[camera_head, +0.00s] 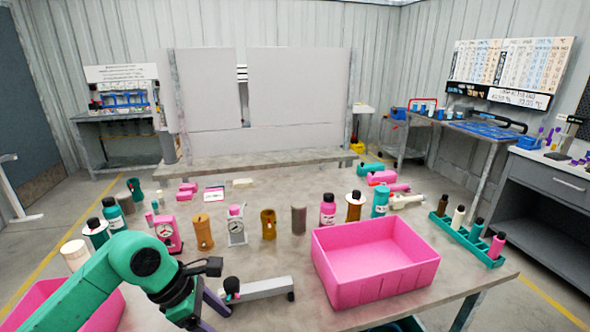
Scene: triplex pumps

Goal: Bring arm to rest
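My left arm (95,283) is green and comes in from the left over the front of the table. Its dark wrist points down, and the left gripper (208,314) shows only as purple finger parts near the bottom edge. The fingertips are partly cut off and hidden, so I cannot tell whether they are apart or hold anything. A grey bar (264,288) lies just right of this gripper, with a small dark and pink piece (232,287) at its left end. My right arm and gripper are not in view.
A pink bin (375,285) stands right of centre and looks empty. Another pink bin (105,312) is partly behind my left arm. Bottles, brown cylinders and gauges (237,226) stand in a row behind. A green rack (466,240) holds several bottles at right.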

